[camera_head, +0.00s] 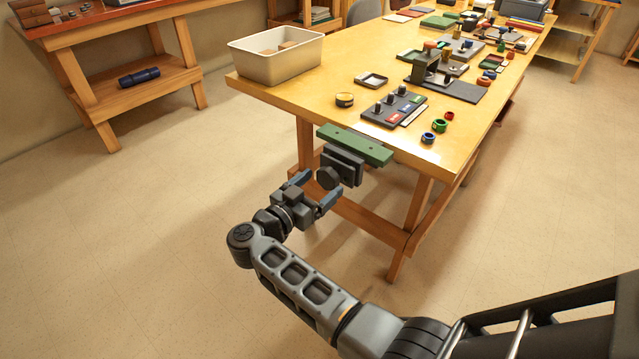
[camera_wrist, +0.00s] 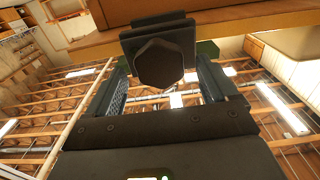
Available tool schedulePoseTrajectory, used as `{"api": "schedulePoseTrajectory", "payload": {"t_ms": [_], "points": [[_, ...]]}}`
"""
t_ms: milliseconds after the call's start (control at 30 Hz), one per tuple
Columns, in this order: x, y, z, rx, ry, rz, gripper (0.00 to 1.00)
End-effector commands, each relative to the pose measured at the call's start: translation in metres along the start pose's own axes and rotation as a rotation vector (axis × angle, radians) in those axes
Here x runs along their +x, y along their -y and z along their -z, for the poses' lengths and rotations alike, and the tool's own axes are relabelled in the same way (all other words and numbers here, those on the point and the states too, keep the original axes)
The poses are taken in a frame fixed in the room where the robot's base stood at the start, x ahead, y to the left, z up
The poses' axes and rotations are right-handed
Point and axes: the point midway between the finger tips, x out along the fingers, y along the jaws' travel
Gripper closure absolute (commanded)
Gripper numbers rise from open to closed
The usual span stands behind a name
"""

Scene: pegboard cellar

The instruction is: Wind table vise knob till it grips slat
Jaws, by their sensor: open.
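The table vise (camera_head: 344,163) is fixed at the near edge of the wooden table, with dark block jaws under a green bar (camera_head: 355,145). Its dark, faceted knob (camera_head: 328,178) faces my gripper. My gripper (camera_head: 316,187) is open and empty, its two blue-grey fingers pointing at the knob. In the wrist view the knob (camera_wrist: 160,64) appears between the two fingers, near their tips, with a gap on each side. No contact shows. I cannot tell the slat apart from the vise parts, nor whether the jaws touch it.
On the wooden table (camera_head: 270,92) stand a pale bin (camera_head: 277,56), a dark block with knobs (camera_head: 394,108), small rings (camera_head: 428,137) and several other fixtures. A table leg (camera_head: 305,144) is behind the gripper. The floor to the left is clear.

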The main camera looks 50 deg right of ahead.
Motion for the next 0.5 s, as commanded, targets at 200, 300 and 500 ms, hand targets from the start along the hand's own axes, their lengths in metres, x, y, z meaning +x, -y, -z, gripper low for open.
{"api": "schedulePoseTrajectory", "payload": {"t_ms": [200, 300, 500], "points": [[0.0084, 0.0, 0.0002, 0.0, -0.001, 0.001, 0.14], [0.0083, 0.0001, 0.0002, 0.001, -0.001, 0.001, 0.14], [0.0081, 0.0002, 0.0003, 0.001, -0.001, 0.001, 0.26]]}}
